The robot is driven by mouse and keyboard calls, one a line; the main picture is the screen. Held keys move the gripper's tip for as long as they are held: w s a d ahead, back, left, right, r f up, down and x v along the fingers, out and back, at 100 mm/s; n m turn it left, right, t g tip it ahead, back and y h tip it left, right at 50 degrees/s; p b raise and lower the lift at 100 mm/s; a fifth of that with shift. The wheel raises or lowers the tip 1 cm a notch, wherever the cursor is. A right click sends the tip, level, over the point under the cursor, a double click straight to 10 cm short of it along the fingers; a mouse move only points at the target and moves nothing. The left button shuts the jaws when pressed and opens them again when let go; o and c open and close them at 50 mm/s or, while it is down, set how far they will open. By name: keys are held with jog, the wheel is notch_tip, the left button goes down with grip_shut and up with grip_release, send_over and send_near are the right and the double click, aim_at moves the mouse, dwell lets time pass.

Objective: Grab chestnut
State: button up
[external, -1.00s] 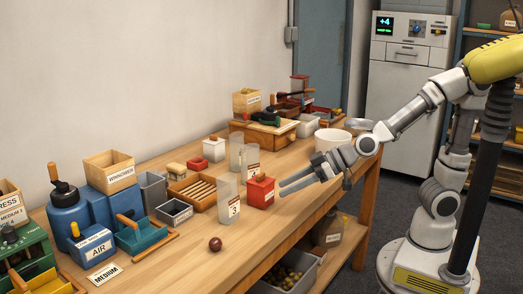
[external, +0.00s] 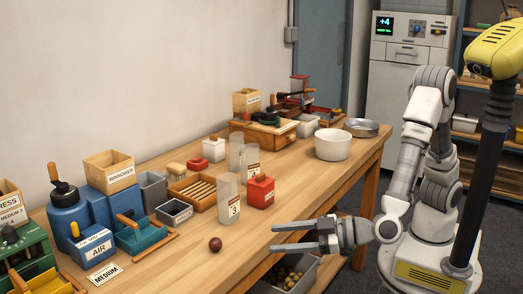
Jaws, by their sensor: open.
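A single round brown chestnut (external: 215,244) lies on the bare front part of the wooden table (external: 172,262), left of centre. My gripper (external: 273,238) is open and empty at the table's front edge, to the right of the chestnut. Its two fingers point left toward the chestnut, with a clear gap between them and it. More round brown and yellowish pieces (external: 292,276) lie in a grey bin under the table, partly hidden by my gripper and the table edge.
A clear container marked 3 (external: 229,199) and a red box (external: 260,190) stand behind the chestnut. A blue machine labelled AIR (external: 90,243) and a green-and-wood tray (external: 140,238) stand to its left. A white bowl (external: 332,145) and a metal pan (external: 361,127) sit at the right.

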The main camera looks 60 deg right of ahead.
jog(key=b, duration=0.2)
send_near(221, 243)
jog(key=x, duration=0.3)
jog(key=shift+f, duration=0.3)
jog(key=b+x, duration=0.2)
jog(key=x, duration=0.2)
jog(key=shift+w+a, duration=0.15)
jog(key=shift+w, duration=0.2)
jog(key=shift+w+a, duration=0.25)
jog(key=shift+w, duration=0.2)
grip_shut()
